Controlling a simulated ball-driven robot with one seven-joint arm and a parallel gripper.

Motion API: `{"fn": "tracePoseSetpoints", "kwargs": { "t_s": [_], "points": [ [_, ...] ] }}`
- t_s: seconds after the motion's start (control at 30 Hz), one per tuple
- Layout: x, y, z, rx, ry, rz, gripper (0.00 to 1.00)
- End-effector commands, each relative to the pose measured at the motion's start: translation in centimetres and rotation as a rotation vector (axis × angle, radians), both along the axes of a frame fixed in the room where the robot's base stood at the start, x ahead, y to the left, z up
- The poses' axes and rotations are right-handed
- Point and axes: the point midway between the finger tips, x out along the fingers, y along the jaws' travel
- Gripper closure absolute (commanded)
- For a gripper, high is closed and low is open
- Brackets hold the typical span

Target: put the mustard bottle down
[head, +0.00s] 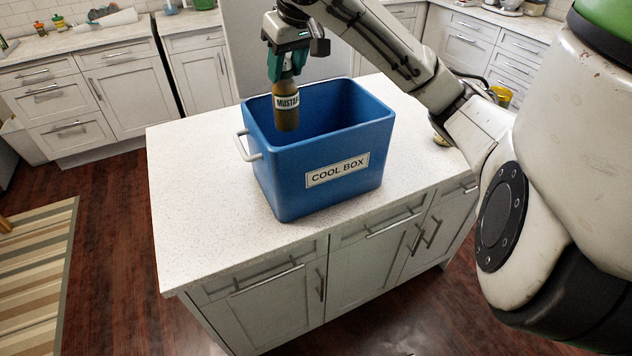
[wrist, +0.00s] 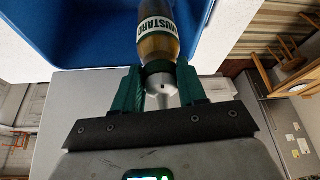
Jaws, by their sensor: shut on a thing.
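The mustard bottle (head: 286,108) is dark yellow-brown with a white label reading MUSTARD. It hangs upright below my gripper (head: 287,68), which is shut on its top.
The cool box stands open on a speckled white island counter (head: 205,190) and has a pale handle (head: 247,147) on its left side. The counter is clear to the left and front of the box. A yellow item (head: 500,95) shows behind my arm at the right.

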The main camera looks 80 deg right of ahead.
Motion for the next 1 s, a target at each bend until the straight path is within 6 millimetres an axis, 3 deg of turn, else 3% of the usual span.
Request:
{"fn": "tracePoseSetpoints", "kwargs": {
  "t_s": [0.03, 0.2, 0.47, 0.7, 1.0],
  "points": [
    [0.0, 0.0, -1.9, 0.001, -0.001, 0.0, 1.0],
    [0.0, 0.0, -5.3, 0.0, -0.002, -0.001, 1.0],
    [0.0, 0.0, -7.8, 0.001, -0.002, -0.001, 1.0],
    [-0.1, 0.0, -11.6, 0.002, 0.0, -0.003, 1.0],
    [-0.1, 0.0, -14.8, 0.003, 0.001, -0.001, 1.0]
  ]
}}
